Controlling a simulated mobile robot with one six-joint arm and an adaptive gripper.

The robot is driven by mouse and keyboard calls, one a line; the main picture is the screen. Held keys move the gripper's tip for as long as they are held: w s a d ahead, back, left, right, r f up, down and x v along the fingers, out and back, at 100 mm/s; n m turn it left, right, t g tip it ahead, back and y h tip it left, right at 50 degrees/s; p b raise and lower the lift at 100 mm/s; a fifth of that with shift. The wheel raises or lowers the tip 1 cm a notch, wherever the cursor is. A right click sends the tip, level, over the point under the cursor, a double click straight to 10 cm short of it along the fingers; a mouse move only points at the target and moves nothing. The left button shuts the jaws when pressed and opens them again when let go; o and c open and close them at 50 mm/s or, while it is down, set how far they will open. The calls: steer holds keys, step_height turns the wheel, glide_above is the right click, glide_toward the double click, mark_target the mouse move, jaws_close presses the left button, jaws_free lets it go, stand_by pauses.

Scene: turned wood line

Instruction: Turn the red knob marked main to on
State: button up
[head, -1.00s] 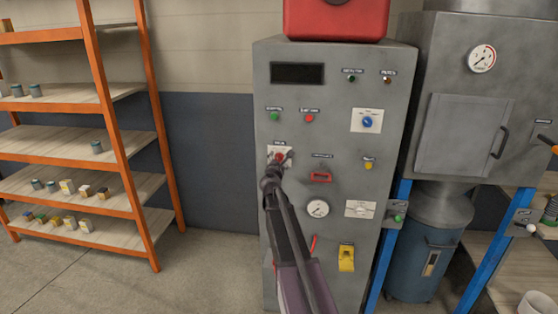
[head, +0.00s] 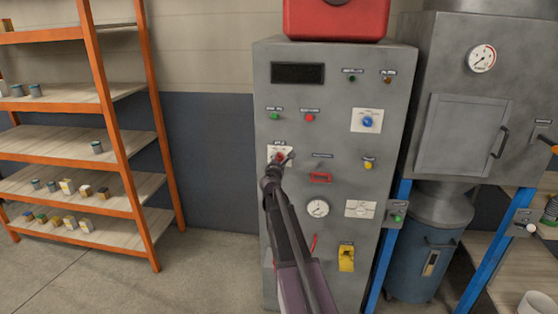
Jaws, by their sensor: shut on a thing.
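The red knob (head: 280,156) sits on a pale plate (head: 272,152) on the left side of the grey control cabinet (head: 335,235). A small label (head: 280,142) is above it, too small to read. My gripper (head: 282,162) is at the knob and shut on it, reaching up from below. My gripper and wrist hide much of the knob and the lower plate. Which mark the knob points to cannot be made out.
Near the knob are a green button (head: 275,117), a red button (head: 310,118), a red handle (head: 320,178) and a gauge (head: 318,208). A blue knob (head: 368,121) and a yellow switch (head: 346,258) are further right. Orange shelving (head: 120,150) stands left; floor between is clear.

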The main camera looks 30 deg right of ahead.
steer(key=m, duration=0.6)
steer(key=shift+d, duration=0.1)
steer(key=m, duration=0.5)
steer(key=shift+f, duration=0.1)
stand_by(0.4)
steer(key=o, duration=1.2)
steer(key=shift+c, duration=0.2)
steer(key=v, duration=1.2)
steer(key=shift+s+m, duration=0.1)
steer(key=shift+m, duration=0.2)
